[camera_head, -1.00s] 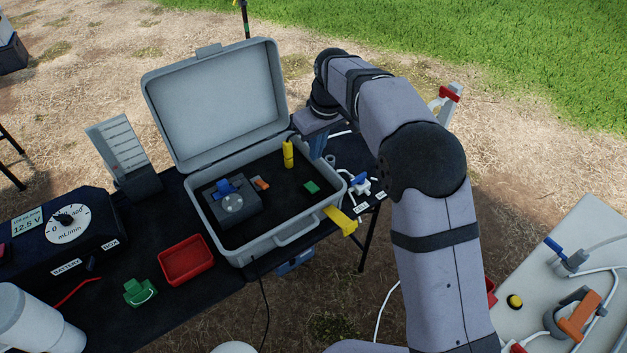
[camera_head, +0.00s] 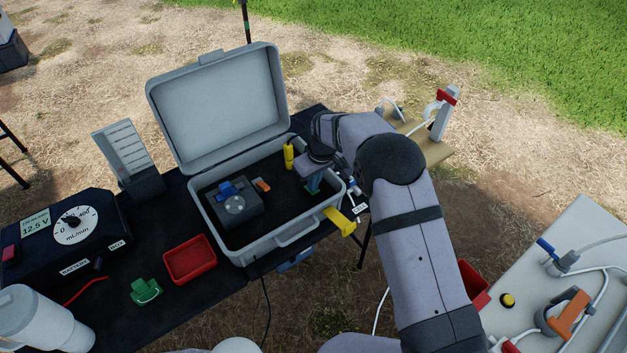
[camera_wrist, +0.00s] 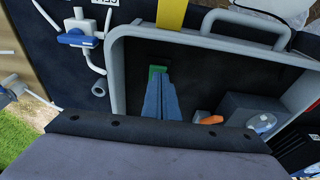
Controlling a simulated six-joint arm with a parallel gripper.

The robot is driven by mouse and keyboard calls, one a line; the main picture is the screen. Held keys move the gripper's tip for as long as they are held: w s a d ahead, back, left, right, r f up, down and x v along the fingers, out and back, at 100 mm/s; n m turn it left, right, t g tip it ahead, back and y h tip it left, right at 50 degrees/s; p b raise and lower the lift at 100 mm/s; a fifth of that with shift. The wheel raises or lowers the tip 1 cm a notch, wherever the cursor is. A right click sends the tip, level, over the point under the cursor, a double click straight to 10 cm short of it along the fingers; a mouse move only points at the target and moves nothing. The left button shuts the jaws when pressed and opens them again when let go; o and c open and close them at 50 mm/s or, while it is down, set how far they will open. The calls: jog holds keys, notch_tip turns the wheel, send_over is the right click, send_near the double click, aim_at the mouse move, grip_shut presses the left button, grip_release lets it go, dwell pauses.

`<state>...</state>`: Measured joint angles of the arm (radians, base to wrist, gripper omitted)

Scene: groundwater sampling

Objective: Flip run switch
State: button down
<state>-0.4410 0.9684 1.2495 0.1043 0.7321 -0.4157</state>
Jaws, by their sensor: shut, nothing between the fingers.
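No part in view carries a readable run switch label. The open grey case (camera_head: 283,246) holds a grey unit (camera_head: 245,212) with a blue piece, a round metal face and an orange part (camera_head: 262,185). A small green block (camera_wrist: 157,70) lies on the case's dark floor. My gripper (camera_wrist: 158,82) is shut and empty, its blue fingers pointing down at the green block. In the head view my gripper (camera_head: 311,187) is inside the case's right end and covers most of the green block. Whether the fingertips touch it I cannot tell. A black control box (camera_head: 105,238) with a red switch (camera_head: 9,254) stands far left.
A yellow cylinder (camera_head: 288,156) stands left of my gripper. Tubing with a blue-handled valve (camera_wrist: 77,39) is just outside the case. A red tray (camera_head: 190,260) and green clip (camera_head: 145,291) lie in front.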

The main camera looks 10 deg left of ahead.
jog(key=shift+f, duration=0.25)
jog(key=shift+f+t+y+b, duration=0.3)
jog(key=shift+y+b, duration=0.1)
jog(key=shift+b, duration=0.85)
jog(key=b, duration=0.3)
jog(key=shift+s+d+f+t+y+b, duration=0.2)
jog(key=shift+f+t+y+b, duration=0.1)
jog(key=shift+t+y+b, duration=0.1)
jog(key=shift+r, duration=0.3)
jog(key=shift+w+a+r+p, duration=0.1)
jog(key=shift+w+a+p, duration=0.05)
jog(key=shift+p, duration=0.2)
jog(key=shift+w+a+r, duration=0.1)
jog(key=shift+w+a, duration=0.3)
jog(key=shift+a, duration=0.05)
jog(key=shift+r+p, duration=0.1)
jog(key=shift+p, duration=0.2)
